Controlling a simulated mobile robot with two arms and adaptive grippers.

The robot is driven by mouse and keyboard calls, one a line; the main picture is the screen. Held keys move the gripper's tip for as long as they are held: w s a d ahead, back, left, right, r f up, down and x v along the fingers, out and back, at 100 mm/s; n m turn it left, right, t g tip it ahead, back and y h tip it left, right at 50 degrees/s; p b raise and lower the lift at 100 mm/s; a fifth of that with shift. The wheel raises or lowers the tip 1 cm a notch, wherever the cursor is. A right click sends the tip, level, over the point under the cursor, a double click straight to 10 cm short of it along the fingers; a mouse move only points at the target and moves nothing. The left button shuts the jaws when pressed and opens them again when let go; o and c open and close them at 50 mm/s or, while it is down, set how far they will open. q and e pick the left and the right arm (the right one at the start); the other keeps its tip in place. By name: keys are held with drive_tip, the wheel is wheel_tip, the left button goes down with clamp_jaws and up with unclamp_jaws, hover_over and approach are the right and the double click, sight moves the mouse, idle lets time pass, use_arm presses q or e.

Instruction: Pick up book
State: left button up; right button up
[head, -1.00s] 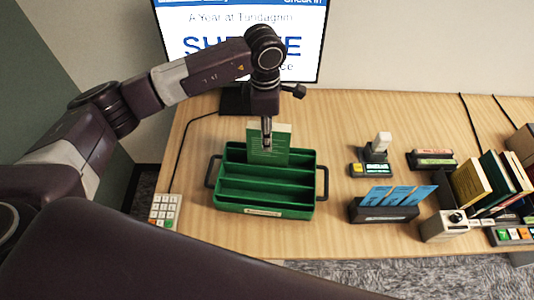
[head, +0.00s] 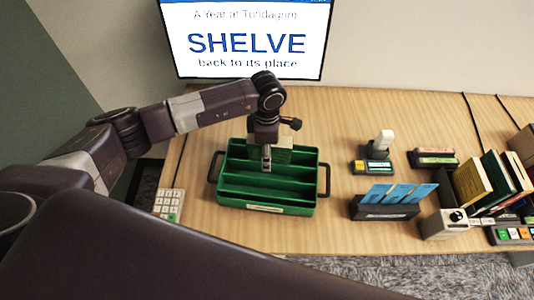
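My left gripper (head: 267,164) points down over the green tray (head: 263,208), which has several long slots and a handle at each end. Whether its fingers are open or shut cannot be told. A small pale, flat piece (head: 284,143) shows just behind the wrist at the tray's back. It may be part of the book, but most of it is hidden by my gripper. Other books, one yellow (head: 472,184) and one dark green (head: 498,180), stand at the right of the desk. My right gripper is not in view.
A screen (head: 247,42) reading "SHELVE back to its place" stands at the back. A keypad (head: 168,203) lies left of the tray. A holder with blue cards (head: 385,211), a small scanner stand (head: 376,152) and a box with a knob (head: 445,224) stand to the right.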

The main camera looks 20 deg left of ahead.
use_arm(q)
drive_tip(key=shift+f, duration=0.1)
drive_tip(key=shift+c, duration=0.8)
clamp_jaws()
drive_tip(key=shift+w, duration=0.1)
drive_tip(key=shift+r, duration=0.25)
